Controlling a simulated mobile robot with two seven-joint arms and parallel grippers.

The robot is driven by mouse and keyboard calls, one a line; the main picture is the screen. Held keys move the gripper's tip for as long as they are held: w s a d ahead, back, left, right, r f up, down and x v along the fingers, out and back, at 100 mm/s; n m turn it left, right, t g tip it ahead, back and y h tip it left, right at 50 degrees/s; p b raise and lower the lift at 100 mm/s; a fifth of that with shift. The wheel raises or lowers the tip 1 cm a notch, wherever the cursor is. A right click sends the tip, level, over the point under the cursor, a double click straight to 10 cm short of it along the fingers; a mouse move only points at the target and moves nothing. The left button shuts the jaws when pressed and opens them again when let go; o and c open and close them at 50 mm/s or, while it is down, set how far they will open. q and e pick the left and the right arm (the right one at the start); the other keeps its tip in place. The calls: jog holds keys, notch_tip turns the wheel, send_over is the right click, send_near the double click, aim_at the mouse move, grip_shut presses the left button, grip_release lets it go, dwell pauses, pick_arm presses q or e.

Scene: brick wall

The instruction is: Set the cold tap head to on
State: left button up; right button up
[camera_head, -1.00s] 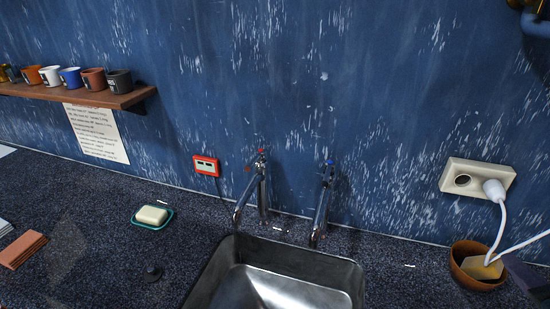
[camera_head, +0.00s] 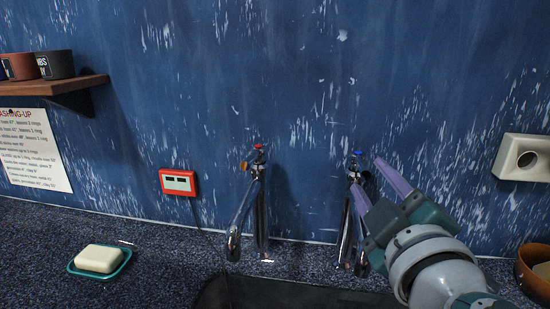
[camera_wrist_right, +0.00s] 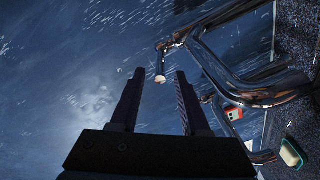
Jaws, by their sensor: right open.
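The cold tap (camera_head: 347,225) is the chrome tap on the right, with a blue mark on its head (camera_head: 357,154). The hot tap (camera_head: 262,205), with a red mark, stands to its left. My right gripper (camera_head: 366,173) is open at the cold tap's head, its two purple fingers pointing up and left. In the right wrist view the open fingers (camera_wrist_right: 160,75) have part of the tap head (camera_wrist_right: 177,66) showing near and between their tips. Contact cannot be told. My gripper and wrist hide some of the cold tap's right side. My left gripper is not in view.
The sink (camera_head: 290,292) lies below the taps. A red-framed switch (camera_head: 179,182) and a socket (camera_head: 524,158) are on the blue wall. A soap dish (camera_head: 99,262) lies at left, a bowl (camera_head: 533,275) at right. A shelf (camera_head: 85,90) with cups is upper left.

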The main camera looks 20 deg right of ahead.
aim_at(363, 165)
jog(key=shift+x, duration=2.4)
jog(key=shift+c, duration=0.2)
grip_shut()
